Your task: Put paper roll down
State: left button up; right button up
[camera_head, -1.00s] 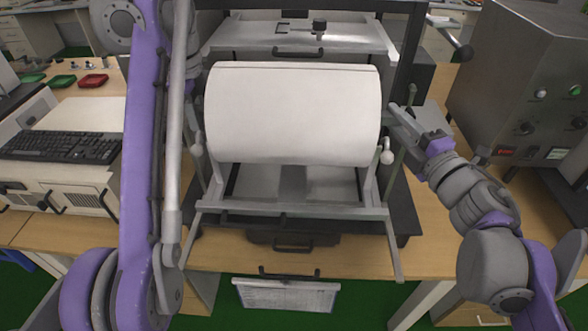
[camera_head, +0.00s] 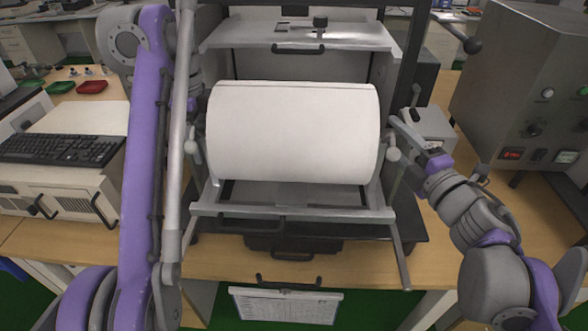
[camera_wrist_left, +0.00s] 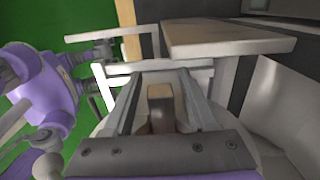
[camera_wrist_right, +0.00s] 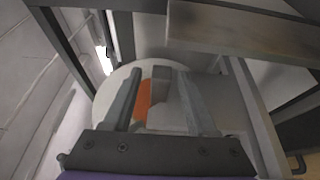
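The white paper roll (camera_head: 293,132) lies horizontally across the grey metal frame of the machine in the head view. My left gripper is at its left end, mostly hidden behind my arm in that view. In the left wrist view the fingers (camera_wrist_left: 163,98) stand apart, with a brown block-like part between them. My right gripper (camera_head: 405,125) reaches the roll's right end. In the right wrist view its fingers (camera_wrist_right: 157,95) are apart in front of the round white roll end (camera_wrist_right: 110,88), with orange showing between them. Exact finger contact is unclear.
The machine's lower front bar (camera_head: 290,211) and side knobs (camera_head: 393,154) lie close below and beside the roll. A grey shelf (camera_head: 300,38) is above it. A keyboard (camera_head: 60,150) is at left and a control cabinet (camera_head: 530,90) at right.

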jog(key=shift+d, duration=0.1)
jog(key=v, duration=1.2)
